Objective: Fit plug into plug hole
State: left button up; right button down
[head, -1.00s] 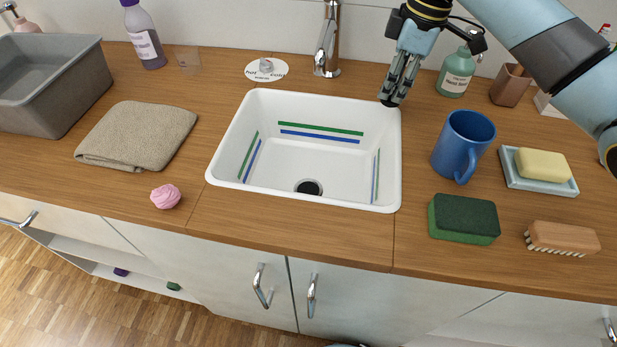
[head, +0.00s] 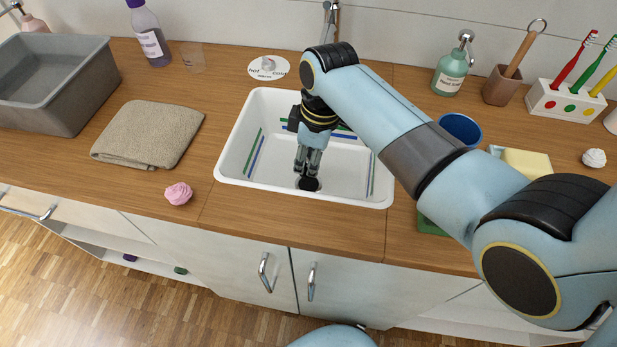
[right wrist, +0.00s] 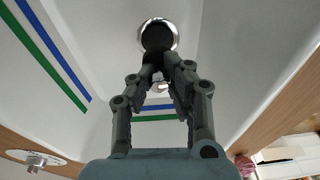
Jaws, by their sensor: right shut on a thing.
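The white sink (head: 225,165) is set in the wooden counter. My right gripper (head: 309,172) reaches down into it, pointing at the drain in its floor. The gripper is shut on the black plug (head: 308,184). In the right wrist view, the fingertips (right wrist: 160,68) close together just at the edge of a black disc (right wrist: 157,36), with the chrome ring of the plug hole (right wrist: 172,26) around it. Plug and dark hole blend together, so I cannot tell whether the plug is seated or just above. My left gripper is out of view.
The faucet (head: 331,30) stands behind the sink. A folded towel (head: 150,135) and a pink thing (head: 178,193) lie to the left. A blue mug (head: 460,128), partly behind my right arm, and a soap bottle (head: 450,72) stand to the right.

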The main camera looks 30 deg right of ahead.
aim_at(308, 188)
jog(key=shift+f+b, duration=0.4)
jog(key=shift+f, duration=2.3)
jog(key=shift+f, duration=0.15)
jog(key=c, duration=1.3)
grip_release()
jog(key=shift+c, duration=0.2)
jog(key=shift+r, duration=0.4)
jog(key=r, duration=0.3)
jog(key=d+r+p, duration=0.1)
jog(key=r, duration=0.3)
jog(key=s+r+p, duration=0.1)
jog(key=r, duration=0.3)
jog(key=shift+d+r, duration=0.2)
jog(key=shift+d, duration=0.05)
jog(key=shift+w+r, duration=0.1)
